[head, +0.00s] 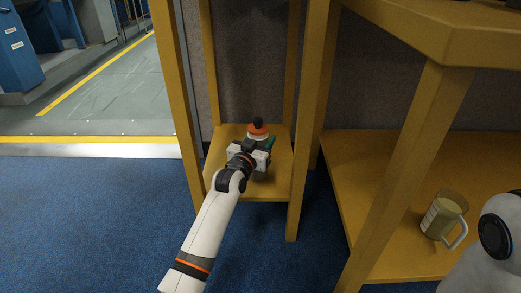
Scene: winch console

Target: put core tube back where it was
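My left gripper (256,152) reaches over the low shelf of a narrow yellow wooden stand. A small dark green piece (271,143) shows at the gripper's right side. The gripper hides the lower part of these things, and I cannot see whether its fingers are closed on either. My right gripper is out of view.
The yellow shelf (270,187) has bare room in front, between the stand's posts. A larger yellow table stands at right, with a labelled mug (443,215) on its lower shelf. Blue carpet (90,220) is clear at left.

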